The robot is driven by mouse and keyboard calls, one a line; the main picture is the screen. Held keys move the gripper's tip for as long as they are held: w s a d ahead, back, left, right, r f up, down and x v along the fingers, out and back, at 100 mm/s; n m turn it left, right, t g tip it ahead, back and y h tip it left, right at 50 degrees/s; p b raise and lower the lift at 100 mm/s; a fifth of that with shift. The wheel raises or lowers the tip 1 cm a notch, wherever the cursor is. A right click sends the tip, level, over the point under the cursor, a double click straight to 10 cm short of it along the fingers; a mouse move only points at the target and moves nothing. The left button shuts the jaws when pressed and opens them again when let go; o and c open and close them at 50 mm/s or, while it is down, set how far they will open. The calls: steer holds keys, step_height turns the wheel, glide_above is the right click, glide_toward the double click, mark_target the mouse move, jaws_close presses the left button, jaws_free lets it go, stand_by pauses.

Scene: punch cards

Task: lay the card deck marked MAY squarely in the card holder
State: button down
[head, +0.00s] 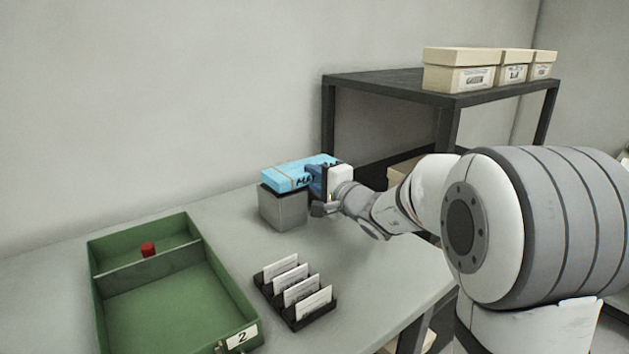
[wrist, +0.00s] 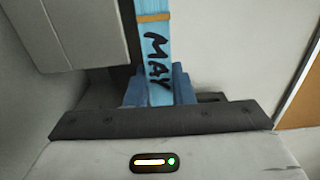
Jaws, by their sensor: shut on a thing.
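The light blue card deck (head: 287,177), with a tan band and MAY written on its side, lies on top of a grey block (head: 284,211) on the table. My gripper (head: 318,180) is shut on the deck's right end. In the wrist view the deck (wrist: 154,55) runs away from the jaws, with the MAY lettering facing the camera and the gripper (wrist: 160,92) around its near end. The green tray (head: 170,304) stands at the lower left, with a divider across it, a red knob and a label reading 2. I cannot tell which thing is the card holder.
A black rack (head: 300,315) with several white cards stands at the table's front, right of the tray. A dark shelf (head: 400,82) with cream boxes (head: 458,70) rises behind my arm. The table between block, tray and rack is clear.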

steer(key=shift+f, duration=0.1)
stand_by(0.6)
step_height(320, 180, down, 4)
steer(key=b, duration=0.6)
stand_by(0.3)
steer(key=c, duration=1.2)
jaws_free()
steer(key=shift+o, duration=0.2)
steer(key=shift+f, duration=0.1)
steer(key=shift+v, duration=3.95)
steer(key=shift+p, duration=0.3)
